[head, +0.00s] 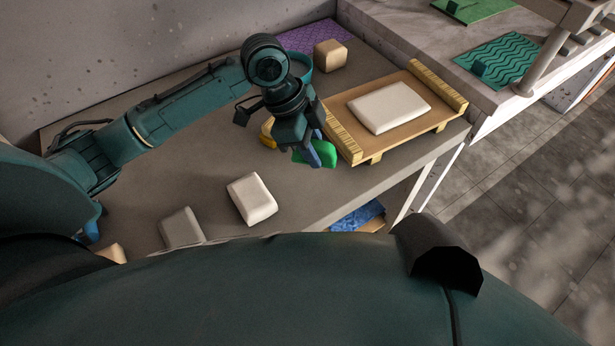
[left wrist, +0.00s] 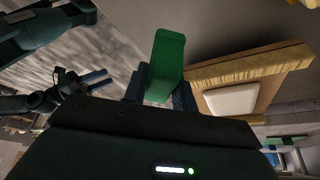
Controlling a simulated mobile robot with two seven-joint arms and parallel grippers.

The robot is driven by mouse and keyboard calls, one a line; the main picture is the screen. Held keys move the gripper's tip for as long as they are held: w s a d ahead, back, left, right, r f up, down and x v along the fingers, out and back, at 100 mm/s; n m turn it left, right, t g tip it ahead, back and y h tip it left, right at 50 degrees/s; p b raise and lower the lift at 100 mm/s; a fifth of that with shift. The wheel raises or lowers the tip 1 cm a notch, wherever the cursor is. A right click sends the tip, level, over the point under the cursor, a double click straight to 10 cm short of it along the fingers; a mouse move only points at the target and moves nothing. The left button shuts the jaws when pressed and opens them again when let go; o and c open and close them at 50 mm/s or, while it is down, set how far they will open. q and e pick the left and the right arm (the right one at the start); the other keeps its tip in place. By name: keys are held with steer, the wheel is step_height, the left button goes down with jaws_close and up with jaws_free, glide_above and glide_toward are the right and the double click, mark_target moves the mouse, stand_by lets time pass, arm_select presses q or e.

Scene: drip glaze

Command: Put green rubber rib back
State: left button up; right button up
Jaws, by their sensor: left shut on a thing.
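The green rubber rib (head: 324,153) is held by my left gripper (head: 314,158), just left of the wooden board's near left corner in the head view. The rib (left wrist: 166,62) also shows in the left wrist view, upright between the two fingers of my left gripper (left wrist: 160,88), which are shut on it. In the head view it is partly hidden by a finger, and I cannot tell its height above the table. My right gripper is not in the head view; an arm with a gripper shows at the left of the wrist view (left wrist: 88,82), its jaws too small to judge.
A wooden board (head: 366,122) with yellow side strips bears a white slab (head: 389,107). A teal bowl (head: 301,68), a yellow thing (head: 268,133) and a tan block (head: 330,54) lie behind. Pale blocks (head: 252,198) (head: 182,228) stand in front. Table space is bare right of them.

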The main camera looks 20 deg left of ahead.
arm_select(q)
step_height(320, 180, down, 8)
steer(key=shift+f, duration=0.15)
stand_by(0.4)
steer(key=o, duration=0.9)
steer(key=v, duration=1.2)
